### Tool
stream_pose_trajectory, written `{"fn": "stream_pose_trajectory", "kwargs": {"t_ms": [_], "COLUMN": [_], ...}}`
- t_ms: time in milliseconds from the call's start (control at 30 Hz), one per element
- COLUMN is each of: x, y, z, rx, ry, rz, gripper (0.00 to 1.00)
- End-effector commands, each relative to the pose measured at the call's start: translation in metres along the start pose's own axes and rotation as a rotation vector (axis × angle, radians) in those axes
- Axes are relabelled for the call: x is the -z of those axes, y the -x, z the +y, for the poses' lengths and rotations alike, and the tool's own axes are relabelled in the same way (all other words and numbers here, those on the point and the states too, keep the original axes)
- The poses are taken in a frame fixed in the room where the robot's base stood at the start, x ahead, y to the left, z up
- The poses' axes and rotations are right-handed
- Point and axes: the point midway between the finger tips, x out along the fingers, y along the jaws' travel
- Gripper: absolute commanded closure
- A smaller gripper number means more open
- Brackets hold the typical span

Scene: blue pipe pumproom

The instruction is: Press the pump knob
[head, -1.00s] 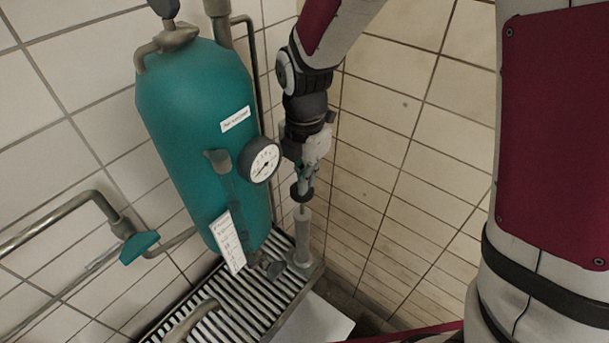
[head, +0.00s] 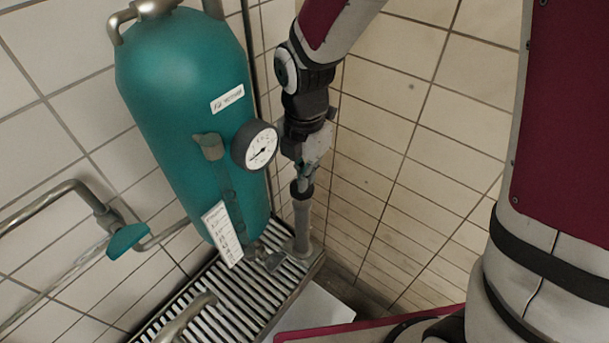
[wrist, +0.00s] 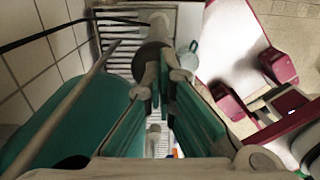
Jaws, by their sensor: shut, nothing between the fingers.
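The pump is an upright grey cylinder (head: 302,228) standing at the right end of the slatted grate, beside the teal tank. Its dark round knob (head: 302,191) sits right at the cylinder's top, with no rod showing between them. My gripper (head: 304,178) is shut and empty, pointing down with its fingertips on or right above the knob. In the wrist view the green-padded fingers (wrist: 164,75) come together over the grey pump body (wrist: 155,38). The fingers hide most of the knob there, so exact contact is hard to see.
The teal tank (head: 180,110) with its round gauge (head: 258,146) stands close left of my gripper. A bent pipe with a teal valve handle (head: 127,241) is at the left. The grate (head: 215,300) lies below. A tiled wall (head: 400,130) stands behind and right.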

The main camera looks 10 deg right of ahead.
Motion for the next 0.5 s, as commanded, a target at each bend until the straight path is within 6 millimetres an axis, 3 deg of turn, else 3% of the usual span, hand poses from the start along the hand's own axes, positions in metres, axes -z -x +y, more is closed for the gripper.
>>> {"fn": "stream_pose_trajectory", "kwargs": {"t_ms": [300,500], "x": [-0.001,0.0], "y": [0.066,0.089], "z": [0.001,0.0], "rx": [-0.006,-0.004], "ry": [-0.001,0.0], "rz": [-0.003,-0.002], "gripper": [1.0,1.0]}}
